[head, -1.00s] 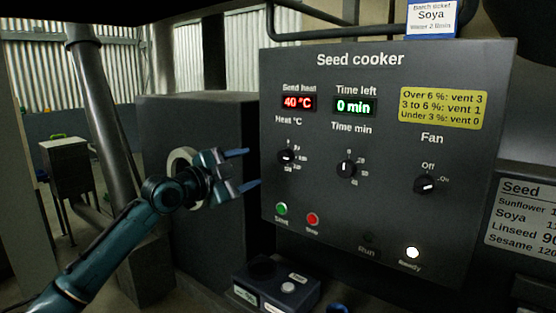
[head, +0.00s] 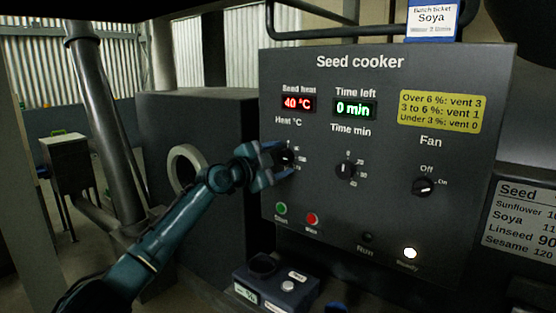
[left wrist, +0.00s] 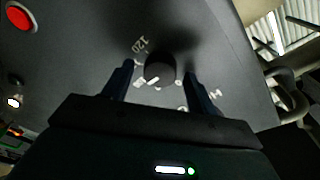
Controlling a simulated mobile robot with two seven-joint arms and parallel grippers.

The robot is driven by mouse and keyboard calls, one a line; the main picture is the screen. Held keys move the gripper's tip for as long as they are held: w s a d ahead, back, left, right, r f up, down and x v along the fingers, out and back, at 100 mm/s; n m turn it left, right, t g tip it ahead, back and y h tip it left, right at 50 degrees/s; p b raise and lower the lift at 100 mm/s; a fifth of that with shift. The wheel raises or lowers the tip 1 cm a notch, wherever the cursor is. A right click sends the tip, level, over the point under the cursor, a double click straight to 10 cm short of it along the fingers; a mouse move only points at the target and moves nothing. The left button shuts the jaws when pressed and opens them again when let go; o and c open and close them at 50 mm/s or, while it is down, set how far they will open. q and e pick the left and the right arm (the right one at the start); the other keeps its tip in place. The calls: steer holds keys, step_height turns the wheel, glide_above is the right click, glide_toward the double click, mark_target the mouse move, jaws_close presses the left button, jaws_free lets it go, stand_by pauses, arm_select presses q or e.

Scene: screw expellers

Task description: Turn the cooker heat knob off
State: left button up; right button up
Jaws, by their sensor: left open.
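The seed cooker panel (head: 385,75) stands at the right of the head view. Its heat knob (head: 287,158) is a dark round knob under "Heat °C", partly hidden by my left gripper (head: 281,160). In the left wrist view the heat knob (left wrist: 160,70) sits between the two open fingertips of my left gripper (left wrist: 160,77), with a gap on each side. A white pointer mark shows on the knob. The red heat display (head: 298,103) reads 40 °C. My right gripper is not in view.
The time knob (head: 347,170) and fan knob (head: 424,187) are to the right. A green button (head: 281,209) and a red button (head: 312,219) sit below the heat knob. A small device (head: 277,284) stands below the panel.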

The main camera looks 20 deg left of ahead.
arm_select(q)
steer(key=c, duration=1)
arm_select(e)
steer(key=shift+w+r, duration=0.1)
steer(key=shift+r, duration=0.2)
